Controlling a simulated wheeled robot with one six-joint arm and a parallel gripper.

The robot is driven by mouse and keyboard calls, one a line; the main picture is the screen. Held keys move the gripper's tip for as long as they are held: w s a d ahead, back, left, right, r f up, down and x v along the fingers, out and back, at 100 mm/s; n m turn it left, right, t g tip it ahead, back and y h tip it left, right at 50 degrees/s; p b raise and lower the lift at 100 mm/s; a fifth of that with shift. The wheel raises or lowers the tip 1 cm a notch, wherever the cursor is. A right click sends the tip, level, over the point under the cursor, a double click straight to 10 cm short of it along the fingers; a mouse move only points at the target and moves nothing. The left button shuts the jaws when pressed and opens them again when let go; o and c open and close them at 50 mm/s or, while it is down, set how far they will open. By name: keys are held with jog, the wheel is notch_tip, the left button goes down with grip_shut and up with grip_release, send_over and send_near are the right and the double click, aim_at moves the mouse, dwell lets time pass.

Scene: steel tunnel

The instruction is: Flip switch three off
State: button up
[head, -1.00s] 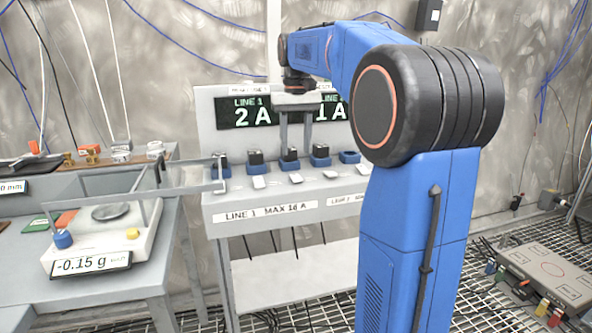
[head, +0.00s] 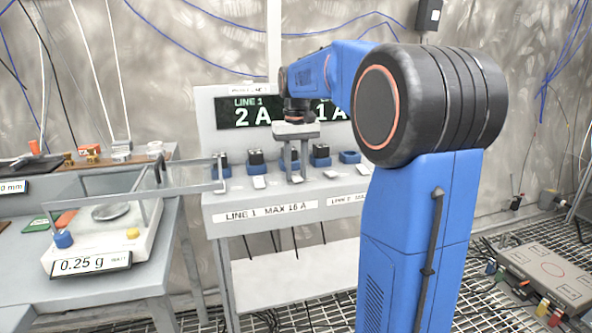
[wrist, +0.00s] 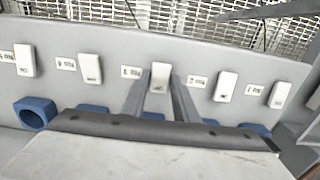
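A grey switch panel (head: 250,213) carries a row of white rocker switches on its sloped front. My gripper (head: 296,180) reaches down to the middle switch of the row. In the wrist view my gripper (wrist: 158,88) has its two fingers apart, one on each side of the white middle switch (wrist: 160,76), with a narrow gap visible on both sides. Whether the fingertips touch the panel is unclear. Neighbouring switches (wrist: 89,68) and (wrist: 226,85) stand outside the fingers. The switch's own on or off setting cannot be read. A display (head: 252,112) reads LINE 1, 2 A; beside it shows 1 A.
Blue sockets, several with black plugs (head: 256,157), stand behind the switches. A control box (head: 548,270) lies on the grating at right.

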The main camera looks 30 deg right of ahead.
jog(key=c, duration=0.5)
jog(key=shift+s, duration=0.1)
jog(key=shift+s+a+t+h, duration=0.1)
jog(key=shift+s+t+h, duration=0.1)
jog(key=shift+t, duration=0.45)
jog(key=shift+s+t+h, duration=0.1)
jog(key=shift+t+h, duration=0.1)
jog(key=shift+t, duration=0.45)
jog(key=o, duration=1)
jog(key=shift+o, duration=0.2)
